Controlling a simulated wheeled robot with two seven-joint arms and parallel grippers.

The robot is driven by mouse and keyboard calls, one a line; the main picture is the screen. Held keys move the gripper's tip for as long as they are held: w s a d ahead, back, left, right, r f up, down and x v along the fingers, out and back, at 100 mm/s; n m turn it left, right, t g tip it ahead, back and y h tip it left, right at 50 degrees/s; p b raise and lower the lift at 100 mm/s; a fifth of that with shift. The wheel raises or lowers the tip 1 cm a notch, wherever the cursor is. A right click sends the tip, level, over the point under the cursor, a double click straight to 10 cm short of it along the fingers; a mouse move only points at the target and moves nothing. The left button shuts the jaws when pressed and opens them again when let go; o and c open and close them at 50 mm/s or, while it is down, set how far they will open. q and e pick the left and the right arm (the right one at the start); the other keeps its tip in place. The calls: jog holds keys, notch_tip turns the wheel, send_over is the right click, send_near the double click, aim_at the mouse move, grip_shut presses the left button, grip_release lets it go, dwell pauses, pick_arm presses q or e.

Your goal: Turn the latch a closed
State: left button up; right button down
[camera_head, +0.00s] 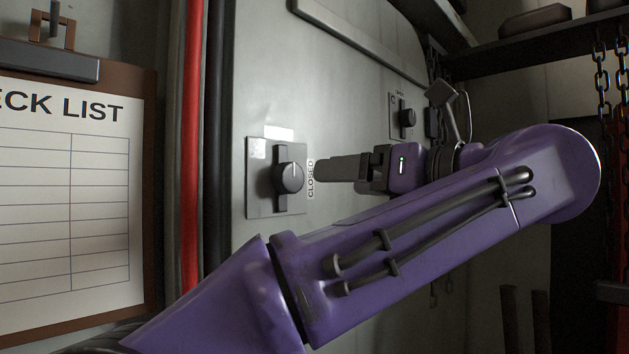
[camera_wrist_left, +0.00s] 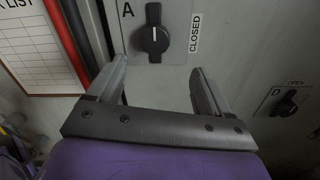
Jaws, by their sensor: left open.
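Latch A is a dark rotary knob (camera_head: 289,178) on a grey plate (camera_head: 257,198) with a CLOSED label at its right. In the left wrist view the knob (camera_wrist_left: 154,39) sits beside a letter A, its white mark pointing up and the CLOSED label to its right. My left gripper (camera_head: 322,169) reaches in from the right side of the head view, its fingers pointing at the plate. In the left wrist view its two fingers (camera_wrist_left: 160,85) are spread, with nothing between them and the knob beyond their tips. My right gripper is not in view.
A second latch (camera_head: 406,118) sits farther right on the panel; in the left wrist view it is marked D and OPEN (camera_wrist_left: 287,105). A checklist clipboard (camera_head: 62,210), a red pipe (camera_head: 191,150) and a black pipe stand left. Chains (camera_head: 601,80) hang at right.

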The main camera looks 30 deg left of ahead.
aim_at(295, 178)
pick_arm(q)
jog(key=p+x, duration=0.1)
jog(key=x, duration=0.2)
jog(key=p+x, duration=0.1)
jog(key=x, duration=0.2)
jog(key=p+x, duration=0.1)
jog(key=x, duration=0.3)
jog(key=shift+s+a+r, duration=0.1)
jog(key=shift+s+a, duration=0.05)
jog(key=shift+s, duration=0.3)
jog(key=c, duration=1)
